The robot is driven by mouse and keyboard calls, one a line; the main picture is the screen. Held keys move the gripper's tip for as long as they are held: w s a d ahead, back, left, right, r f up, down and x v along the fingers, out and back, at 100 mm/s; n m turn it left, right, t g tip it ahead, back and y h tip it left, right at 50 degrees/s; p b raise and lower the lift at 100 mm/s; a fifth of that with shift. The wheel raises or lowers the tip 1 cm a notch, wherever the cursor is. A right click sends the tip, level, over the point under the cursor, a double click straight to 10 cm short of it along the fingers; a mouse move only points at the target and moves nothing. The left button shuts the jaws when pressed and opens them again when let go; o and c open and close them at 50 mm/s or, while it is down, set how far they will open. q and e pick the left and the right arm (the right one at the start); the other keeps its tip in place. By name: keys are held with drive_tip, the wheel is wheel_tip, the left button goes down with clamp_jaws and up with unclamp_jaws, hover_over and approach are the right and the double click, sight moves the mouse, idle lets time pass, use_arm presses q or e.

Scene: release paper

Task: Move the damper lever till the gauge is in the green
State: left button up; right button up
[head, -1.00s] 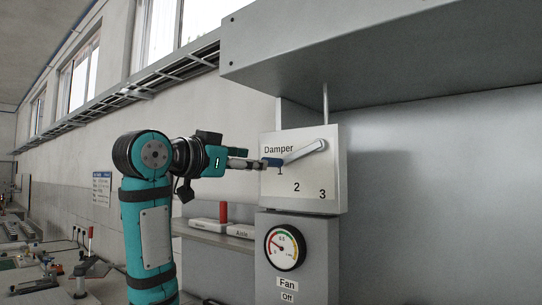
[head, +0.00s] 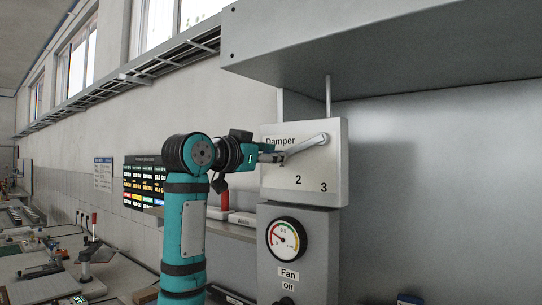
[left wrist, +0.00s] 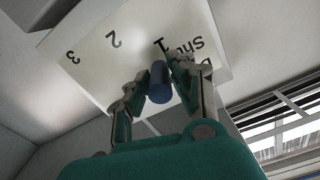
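The damper panel (head: 275,184) is a pale plate with the numbers 2 and 3 showing; it also fills the top of the left wrist view (left wrist: 95,75). Its grey lever (head: 306,147) runs left and slightly down from its pivot. The lever's blue handle (left wrist: 159,84) lies in front of the 1 in the left wrist view. My left gripper (head: 279,157) covers the handle in the head view. In the left wrist view its fingers (left wrist: 156,78) close in on both sides of the handle. The round gauge (head: 285,240) has its needle pointing up-left. My right gripper is not in view.
A Fan knob (head: 286,304) sits below the gauge. A grey hood (head: 390,50) overhangs the panel. A shelf (head: 235,230) with a red object (head: 225,200) is behind my left arm. A cluttered bench (head: 60,265) stands at the left.

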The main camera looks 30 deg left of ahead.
use_arm(q)
clamp_jaws()
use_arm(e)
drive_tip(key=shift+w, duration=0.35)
use_arm(q)
drive_tip(key=shift+f, duration=0.1)
drive_tip(key=shift+d+f+n+b, duration=0.25)
drive_tip(key=shift+f+n+b, duration=0.3)
drive_tip(key=shift+f+n, duration=0.05)
drive_tip(key=shift+d+f+n+b, duration=0.25)
drive_tip(key=shift+f+n+b, duration=0.3)
drive_tip(key=shift+n, duration=0.05)
drive_tip(key=shift+d+f+n, duration=0.25)
drive_tip(key=shift+n, duration=0.35)
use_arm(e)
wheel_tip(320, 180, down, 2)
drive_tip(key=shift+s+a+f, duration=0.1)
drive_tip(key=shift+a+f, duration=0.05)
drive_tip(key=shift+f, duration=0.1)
